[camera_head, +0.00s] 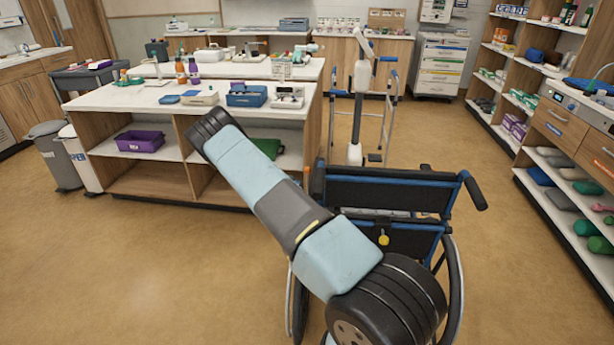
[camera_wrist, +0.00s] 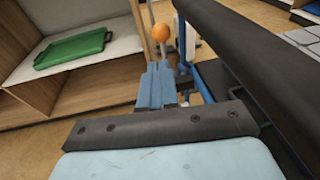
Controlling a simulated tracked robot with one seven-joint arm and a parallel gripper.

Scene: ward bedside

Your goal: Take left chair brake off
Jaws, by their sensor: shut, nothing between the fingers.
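The wheelchair (camera_head: 390,190), with a blue frame and black back, stands at centre right in the head view, partly hidden by my arm. In the wrist view a dark padded part of the chair (camera_wrist: 262,62) runs diagonally along the right. An orange ball-shaped knob (camera_wrist: 161,32), likely the left brake lever's end, shows just beyond my gripper (camera_wrist: 160,68). My gripper's blue-grey fingers are together and empty, below the knob in the picture. I cannot tell whether they touch the lever. The lever's lower part is hidden. My gripper is not visible in the head view.
A white-topped island (camera_head: 140,97) with open shelves stands left of the chair. A green tray (camera_wrist: 72,50) lies on its shelf. A walker-like frame (camera_head: 390,105) stands behind the chair. Shelving (camera_head: 545,130) lines the right. The floor at left front is clear.

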